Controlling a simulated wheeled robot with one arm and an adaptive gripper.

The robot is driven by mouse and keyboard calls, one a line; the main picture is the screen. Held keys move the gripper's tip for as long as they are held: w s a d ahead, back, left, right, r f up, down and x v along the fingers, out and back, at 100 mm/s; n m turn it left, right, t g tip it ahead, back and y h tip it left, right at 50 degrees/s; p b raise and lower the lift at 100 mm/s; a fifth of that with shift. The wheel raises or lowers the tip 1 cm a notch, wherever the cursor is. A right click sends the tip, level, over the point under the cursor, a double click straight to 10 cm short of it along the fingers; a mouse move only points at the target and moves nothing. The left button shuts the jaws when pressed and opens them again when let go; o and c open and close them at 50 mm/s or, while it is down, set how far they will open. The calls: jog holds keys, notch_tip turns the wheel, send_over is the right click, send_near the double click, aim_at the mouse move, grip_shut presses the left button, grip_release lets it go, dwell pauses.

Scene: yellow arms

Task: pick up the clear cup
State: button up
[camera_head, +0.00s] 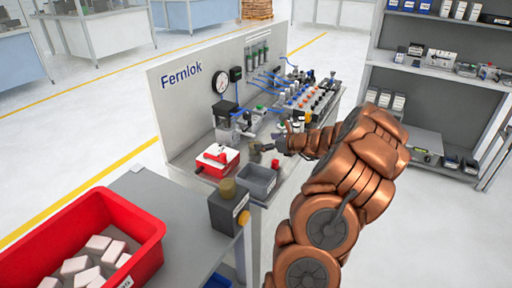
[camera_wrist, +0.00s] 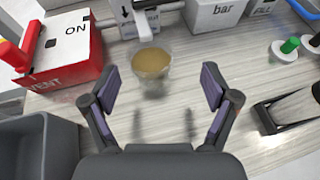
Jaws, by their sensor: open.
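The clear cup (camera_wrist: 151,66) holds a tan content and stands upright on the light wood-grain bench top in the wrist view. It lies ahead of my gripper (camera_wrist: 160,88), roughly centred between the two spread fingers and a little beyond their tips. My gripper is open and empty, with the fingers apart from the cup. In the head view my gripper (camera_head: 266,147) reaches over the bench from the right. The cup (camera_head: 254,155) is small there, close to the fingers and partly hard to make out.
A red and white switch box (camera_wrist: 66,48) stands left of the cup, and a grey bin (camera_wrist: 38,146) is nearer on the left. Grey blocks (camera_wrist: 213,13) stand behind. A dark holder (camera_wrist: 290,108) is at the right. The panel (camera_head: 182,105) rises behind the bench.

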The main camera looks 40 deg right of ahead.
aim_at(250, 142)
jog(key=w, duration=0.1)
jog(key=w+a, duration=0.1)
jog(key=w+f+p, duration=0.1)
jog(key=shift+w+a+f, duration=0.1)
jog(key=shift+w+a, duration=0.2)
jog(key=shift+x, duration=0.8)
jog(key=shift+d, duration=0.1)
jog(key=shift+c, duration=0.3)
jog(key=shift+s, duration=0.1)
jog(key=c, duration=1)
